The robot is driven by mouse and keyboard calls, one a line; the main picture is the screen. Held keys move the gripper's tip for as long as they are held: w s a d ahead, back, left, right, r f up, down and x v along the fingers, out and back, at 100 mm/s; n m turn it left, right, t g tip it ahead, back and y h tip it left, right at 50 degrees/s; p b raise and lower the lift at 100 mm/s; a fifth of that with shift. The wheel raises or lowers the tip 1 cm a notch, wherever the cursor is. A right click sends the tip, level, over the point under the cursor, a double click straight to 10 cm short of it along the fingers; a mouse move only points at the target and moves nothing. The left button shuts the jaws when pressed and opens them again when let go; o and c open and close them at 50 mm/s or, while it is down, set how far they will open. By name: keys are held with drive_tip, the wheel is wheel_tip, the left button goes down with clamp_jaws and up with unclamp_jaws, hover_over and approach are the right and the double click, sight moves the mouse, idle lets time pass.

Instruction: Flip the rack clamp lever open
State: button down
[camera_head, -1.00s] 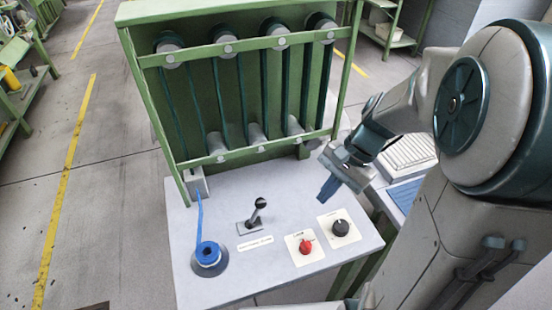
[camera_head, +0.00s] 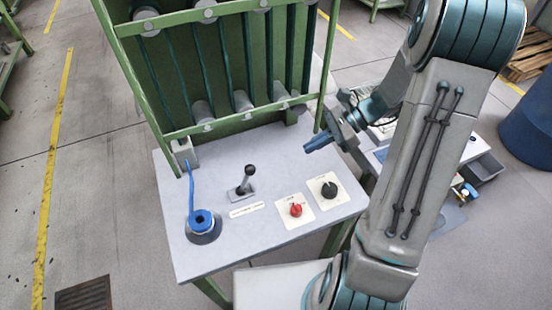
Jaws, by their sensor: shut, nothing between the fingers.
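The rack clamp lever (camera_head: 246,180) is a dark handle with a round knob on a small base plate, standing up from the middle of the light grey tabletop (camera_head: 258,229). A label strip (camera_head: 247,209) lies in front of it. My gripper (camera_head: 308,148) is shut and empty, above the right part of the table. It points left, to the right of the lever and clear of it. The green rack (camera_head: 231,65) with its dark tubes stands at the back of the table.
A red knob (camera_head: 296,209) and a black knob (camera_head: 329,189) sit on the table's right front. A blue-topped spool (camera_head: 203,224) with a blue strap stands at the left front. A dark blue barrel (camera_head: 529,128) stands on the floor far right.

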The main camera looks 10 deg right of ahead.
drive_tip(key=x, duration=0.9)
drive_tip(key=p, duration=0.2)
approach(246, 180)
drive_tip(key=shift+w+a+f, duration=0.2)
drive_tip(key=shift+a+f, duration=0.2)
drive_tip(key=shift+a, duration=0.15)
drive_tip(key=shift+w+a+f, duration=0.15)
drive_tip(key=shift+a+f, duration=0.25)
drive_tip(key=shift+a, duration=0.15)
drive_tip(key=shift+w+r, duration=0.1)
